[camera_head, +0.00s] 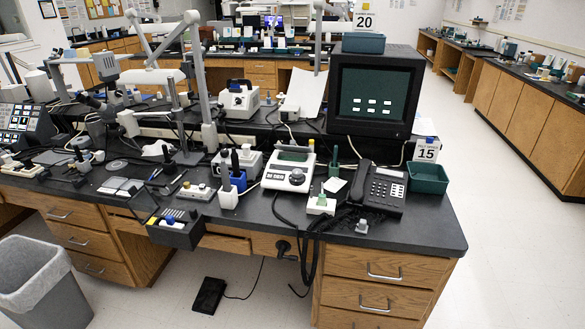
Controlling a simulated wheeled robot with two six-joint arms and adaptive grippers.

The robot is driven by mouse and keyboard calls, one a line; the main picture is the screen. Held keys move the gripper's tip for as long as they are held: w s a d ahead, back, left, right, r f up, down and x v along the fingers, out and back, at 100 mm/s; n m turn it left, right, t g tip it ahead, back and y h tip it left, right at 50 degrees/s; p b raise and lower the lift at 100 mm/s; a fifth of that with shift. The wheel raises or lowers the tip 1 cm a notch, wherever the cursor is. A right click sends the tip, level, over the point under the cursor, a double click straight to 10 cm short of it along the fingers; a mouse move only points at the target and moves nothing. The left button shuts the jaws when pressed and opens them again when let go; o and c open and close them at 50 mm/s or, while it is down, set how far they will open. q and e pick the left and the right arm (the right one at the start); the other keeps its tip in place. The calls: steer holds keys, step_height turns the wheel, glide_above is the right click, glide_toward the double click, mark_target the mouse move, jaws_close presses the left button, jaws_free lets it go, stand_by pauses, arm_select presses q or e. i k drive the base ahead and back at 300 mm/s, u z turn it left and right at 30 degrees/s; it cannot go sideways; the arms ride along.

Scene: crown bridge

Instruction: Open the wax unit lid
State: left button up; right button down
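I cannot tell for sure which device is the wax unit. A white unit with a dark knob and a green window (288,171) stands on the black bench top, left of the phone. A small grey box with a yellow spot (197,192) lies to its left. A dark open box with small blue pieces (176,230) sits at the bench's front edge, with a thin dark panel (143,205) tilted up at its left side. Neither of my grippers shows clearly in this view.
A monitor (375,92) stands at the right of the black bench (425,222), with a phone (378,188) and a green bin (428,178) near it. Cables hang over the front edge. A grey waste bin (40,285) and a black pedal (208,295) are on the floor.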

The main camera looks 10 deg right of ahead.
mark_target(291, 147)
steer(key=u, duration=0.55)
steer(key=i, duration=0.6)
steer(key=u, duration=0.6)
steer(key=i, duration=0.95)
steer(key=z, duration=0.4)
